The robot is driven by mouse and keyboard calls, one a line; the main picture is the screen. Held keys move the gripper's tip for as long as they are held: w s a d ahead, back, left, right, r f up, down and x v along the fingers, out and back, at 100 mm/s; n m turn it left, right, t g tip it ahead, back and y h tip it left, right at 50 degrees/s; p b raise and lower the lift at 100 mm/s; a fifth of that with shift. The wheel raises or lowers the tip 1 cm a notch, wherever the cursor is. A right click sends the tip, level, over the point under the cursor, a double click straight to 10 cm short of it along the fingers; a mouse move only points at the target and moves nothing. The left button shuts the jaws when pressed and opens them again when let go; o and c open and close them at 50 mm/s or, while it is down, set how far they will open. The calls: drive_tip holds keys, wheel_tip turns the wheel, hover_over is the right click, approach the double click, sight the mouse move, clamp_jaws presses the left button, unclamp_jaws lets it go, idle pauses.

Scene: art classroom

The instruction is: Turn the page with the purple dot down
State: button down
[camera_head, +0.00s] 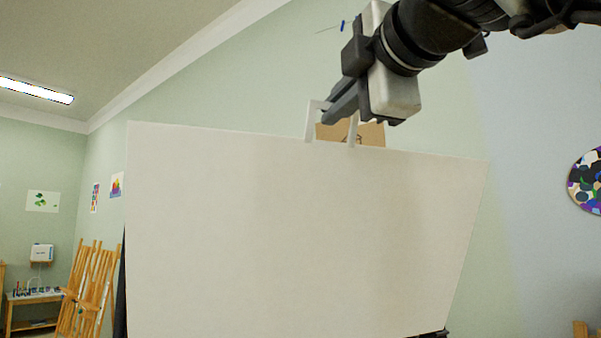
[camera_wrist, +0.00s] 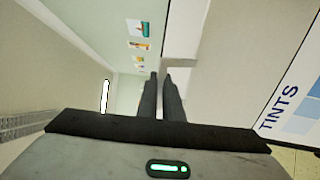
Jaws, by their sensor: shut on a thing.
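A large blank off-white page (camera_head: 290,230) fills the middle of the head view, tilted, with its face toward me. A white loop-shaped handle (camera_head: 311,122) stands up from its top edge. My gripper (camera_head: 328,118) is at this handle, fingers pointing down and left, shut on it. In the wrist view the gripper's two dark fingers (camera_wrist: 162,76) are close together beside a white strip (camera_wrist: 180,70). No purple dot shows in either view. Another page (camera_wrist: 300,100) with the word TINTS and blue patches shows at the right of the wrist view.
A brown panel (camera_head: 372,133) shows behind the page's top edge. Wooden easels (camera_head: 88,285) and a small table (camera_head: 32,300) stand at the far left. A painted palette (camera_head: 586,182) hangs on the right wall. The space above the page is open.

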drive_tip(key=shift+s+d+f, duration=0.15)
drive_tip(key=shift+s+f, duration=0.25)
drive_tip(key=shift+f, duration=0.1)
drive_tip(key=s+d+f+b, duration=0.2)
drive_tip(key=s+f+b, duration=0.2)
drive_tip(key=s, duration=0.3)
drive_tip(key=shift+s+d+f+b, duration=0.2)
drive_tip(key=shift+d+f+b, duration=0.2)
drive_tip(key=shift+b, duration=0.45)
drive_tip(key=s+d+f+b, duration=0.2)
drive_tip(key=s+f+b, duration=0.4)
drive_tip(key=shift+s+d, duration=0.3)
idle(0.3)
drive_tip(key=shift+f, duration=0.1)
